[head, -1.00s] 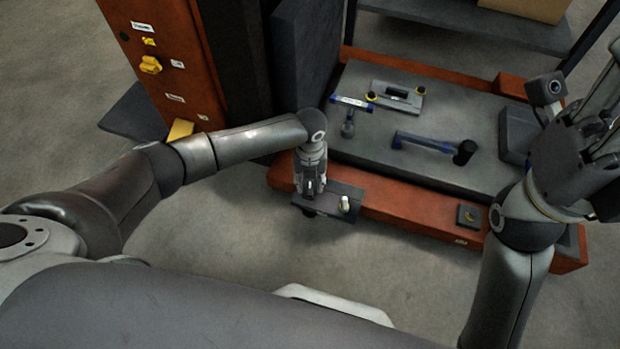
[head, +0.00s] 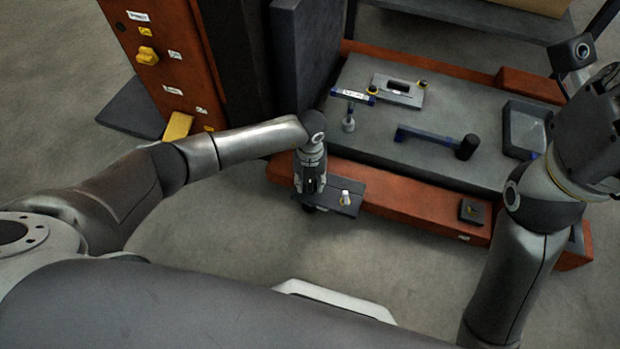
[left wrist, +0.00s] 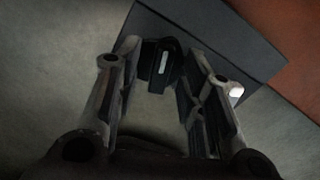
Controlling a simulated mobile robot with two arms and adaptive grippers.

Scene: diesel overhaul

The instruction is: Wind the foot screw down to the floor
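The foot screw's black head (left wrist: 160,65), with a pale mark on it, shows in the left wrist view at a dark bracket plate (left wrist: 215,30). My left gripper (left wrist: 163,62) points down over it, one finger on each side. The fingers look spread, with a gap visible beside the head on the right; contact is not clear. In the head view my left gripper (head: 311,190) is at the left part of the bracket plate (head: 350,207) and hides the screw head. The screw's lower end and its distance from the floor cannot be made out. My right gripper (head: 600,130) is raised at the right edge, fingers unclear.
A white peg (head: 345,197) stands on the bracket beside my left gripper. Floor in front is clear.

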